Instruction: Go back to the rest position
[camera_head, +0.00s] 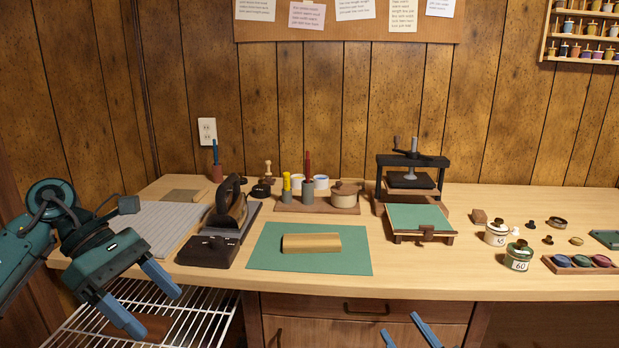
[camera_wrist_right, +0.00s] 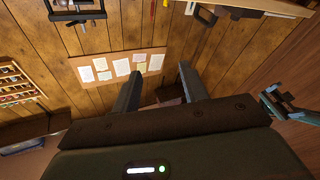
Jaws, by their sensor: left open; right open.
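My left gripper (camera_head: 141,302) is in the head view at the lower left. Its blue fingers are apart with nothing between them, in front of the bench edge and over the wire rack. My right gripper (camera_head: 405,338) shows only as blue fingertips at the bottom edge of the head view, in front of the drawers. In the right wrist view its two fingers (camera_wrist_right: 160,88) are spread and empty. Both grippers are clear of the objects on the bench.
The wooden bench (camera_head: 420,277) holds a green mat (camera_head: 350,262) with a tan block (camera_head: 311,243), a dark iron (camera_head: 228,205), a small press (camera_head: 411,172) and jars (camera_head: 518,257). A white wire rack (camera_head: 205,318) is below at left. Drawers (camera_head: 345,332) are under the bench.

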